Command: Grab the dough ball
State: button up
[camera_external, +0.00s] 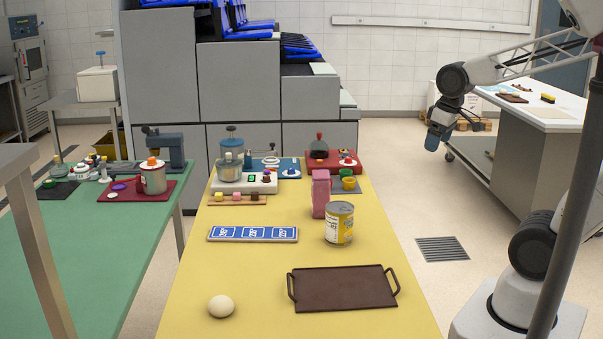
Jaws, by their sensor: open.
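A pale, cream-coloured dough ball (221,306) rests on the yellow table (190,270) near its front left, in the external view. My gripper (432,143) hangs at the upper right, beyond the table's right edge and above the floor. It is far from the dough ball and holds nothing that I can see. It is open, though its fingers are small and hard to make out.
A dark brown tray (343,288) with two handles lies right of the ball. Mixers and small items crowd the back. A green table (70,240) stands left.

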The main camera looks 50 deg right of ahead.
jog(key=w+a+f+n+g, duration=0.15)
jog(key=w+a+n, duration=0.35)
jog(key=w+a, duration=0.75)
jog(key=w+a+f+n, duration=0.35)
jog(key=w+a, duration=0.55)
jog(key=a, duration=0.6)
jog(key=n, duration=0.9)
send_over(220, 297)
jog(key=shift+m+g, duration=0.25)
jog(key=shift+g, duration=0.2)
jog(key=f, duration=1.6)
jog(key=shift+w+d+f, duration=0.1)
jog(key=shift+d+f, duration=0.15)
jog(key=shift+f, duration=0.15)
jog(key=shift+a+f, duration=0.25)
jog(key=shift+a, duration=0.1)
jog(key=shift+f, duration=0.1)
jog(key=shift+f, duration=1.15)
jog(key=shift+f, duration=0.15)
